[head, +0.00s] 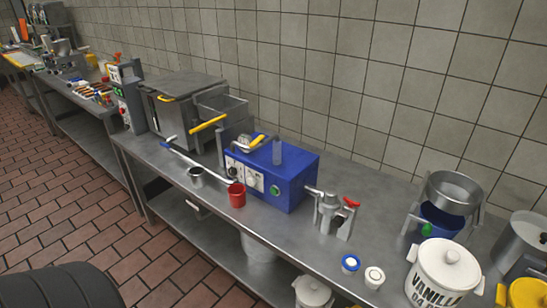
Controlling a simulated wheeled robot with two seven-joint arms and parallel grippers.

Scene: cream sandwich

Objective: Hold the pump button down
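A blue machine box (297,178) stands on the steel counter, slightly right of the picture's middle. A round green button (275,190) is on its front face, right of two white dial panels, and looks uncovered. It is the likely pump button, but I cannot read any label. Whether it is pressed in is too small to tell. A metal pipe runs from the box's right side to a metal valve fitting (330,212) with a red handle. Neither of my grippers shows in the head view.
A white vanilla pot (443,277) and a metal bowl stand (453,194) are at right. The tiled wall is behind.

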